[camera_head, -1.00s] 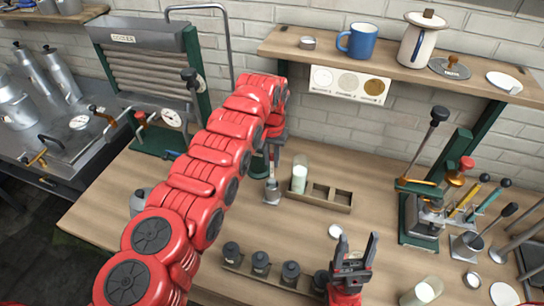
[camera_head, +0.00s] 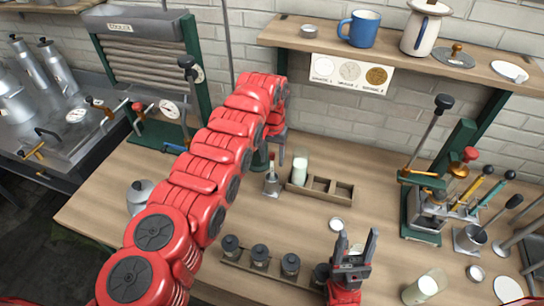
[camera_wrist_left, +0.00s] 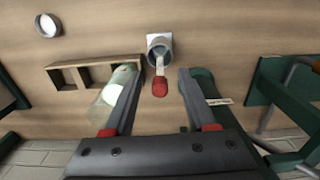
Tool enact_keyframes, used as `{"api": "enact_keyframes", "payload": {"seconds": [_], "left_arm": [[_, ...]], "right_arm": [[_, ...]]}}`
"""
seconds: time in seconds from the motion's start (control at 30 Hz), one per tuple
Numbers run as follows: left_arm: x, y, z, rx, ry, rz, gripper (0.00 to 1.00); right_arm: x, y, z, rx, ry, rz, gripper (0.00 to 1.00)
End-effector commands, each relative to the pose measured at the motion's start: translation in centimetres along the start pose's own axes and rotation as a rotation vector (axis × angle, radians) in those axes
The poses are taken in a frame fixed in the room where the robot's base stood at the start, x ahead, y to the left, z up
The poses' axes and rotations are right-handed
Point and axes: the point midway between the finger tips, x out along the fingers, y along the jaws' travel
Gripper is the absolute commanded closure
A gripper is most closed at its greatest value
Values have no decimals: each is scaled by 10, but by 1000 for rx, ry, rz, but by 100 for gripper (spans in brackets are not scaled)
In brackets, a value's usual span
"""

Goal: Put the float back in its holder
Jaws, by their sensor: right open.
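The float is a slim pale stem with a red tip (camera_wrist_left: 160,88) in the left wrist view. It rises from a grey metal cup-shaped holder (camera_wrist_left: 160,47) on a white square base; how deep it sits is hidden. The holder also shows in the head view (camera_head: 272,187), just below my left gripper (camera_head: 279,150). In the left wrist view, that gripper's two fingers (camera_wrist_left: 160,78) are apart, with the red tip between them and clear space on both sides. My right gripper (camera_head: 355,248) is open and empty over the front of the bench.
Several dark-lidded pots (camera_head: 260,256) line the front. A lever press (camera_head: 432,205) stands right. The shelf (camera_head: 400,55) overhangs the back.

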Motion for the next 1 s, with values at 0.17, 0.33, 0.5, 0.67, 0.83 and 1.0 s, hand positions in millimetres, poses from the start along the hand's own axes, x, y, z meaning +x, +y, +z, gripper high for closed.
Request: {"api": "enact_keyframes", "payload": {"seconds": [0.17,0.33,0.5,0.67,0.83,1.0], "left_arm": [[0,0,0,0,0,0,43],[-10,0,0,0,0,0,43],[-36,-1,0,-1,2,0,43],[-70,0,-1,1,4,-1,43],[-121,1,-1,1,3,-1,43],[-164,0,0,0,1,0,43]], "right_arm": [[0,0,0,0,0,0,43],[5,0,-1,0,0,0,43],[19,1,-3,0,0,0,43],[21,1,-4,0,0,0,43],[37,2,-6,0,0,0,43],[66,3,-11,0,0,0,43]]}}
